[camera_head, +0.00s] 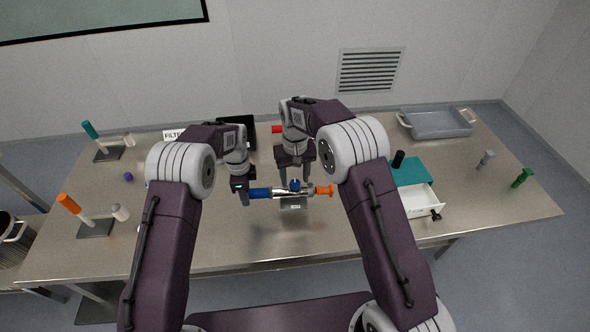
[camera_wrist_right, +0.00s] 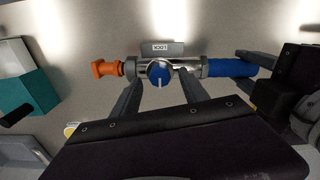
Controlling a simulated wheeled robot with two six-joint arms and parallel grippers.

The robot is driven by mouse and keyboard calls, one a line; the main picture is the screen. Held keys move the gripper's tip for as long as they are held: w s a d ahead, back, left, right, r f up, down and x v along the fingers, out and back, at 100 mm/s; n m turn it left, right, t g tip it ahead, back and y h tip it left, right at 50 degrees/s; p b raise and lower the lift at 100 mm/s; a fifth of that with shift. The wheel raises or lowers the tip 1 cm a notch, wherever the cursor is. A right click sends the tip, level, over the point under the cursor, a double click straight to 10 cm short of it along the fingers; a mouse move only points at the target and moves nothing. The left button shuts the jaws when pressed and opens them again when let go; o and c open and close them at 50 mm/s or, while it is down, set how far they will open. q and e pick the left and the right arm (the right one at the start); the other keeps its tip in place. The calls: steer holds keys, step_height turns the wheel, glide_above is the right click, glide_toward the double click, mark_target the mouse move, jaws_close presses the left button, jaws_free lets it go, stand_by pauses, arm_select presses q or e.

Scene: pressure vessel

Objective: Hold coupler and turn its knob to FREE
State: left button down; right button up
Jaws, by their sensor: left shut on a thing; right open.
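The coupler (camera_head: 282,192) is a metal cylinder with a blue grip (camera_wrist_right: 230,68) at one end and an orange end piece (camera_wrist_right: 105,69) at the other. Its round blue knob (camera_wrist_right: 159,73) has a white line. A plate reading LOCK (camera_wrist_right: 163,48), upside down in the right wrist view, sits beside the body. My left gripper (camera_head: 245,192) is shut on the blue grip and holds the coupler level. My right gripper (camera_wrist_right: 159,80) is open, its fingers on either side of the knob with visible gaps; I cannot tell whether they touch the coupler.
A teal-topped box with an open white drawer (camera_head: 416,203) stands right of the coupler. A grey tray (camera_head: 436,124) is at the back right. Stands with teal (camera_head: 90,130) and orange (camera_head: 69,204) handles are at the left. The front middle table is clear.

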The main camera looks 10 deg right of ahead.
mark_target(295, 182)
step_height(295, 182, up, 11)
stand_by(0.3)
arm_select(q)
steer(key=c, duration=0.9)
jaws_free()
steer(key=shift+c, duration=0.2)
steer(key=shift+r, duration=0.15)
step_height(295, 182, up, 12)
arm_select(e)
steer(key=shift+f, duration=0.1)
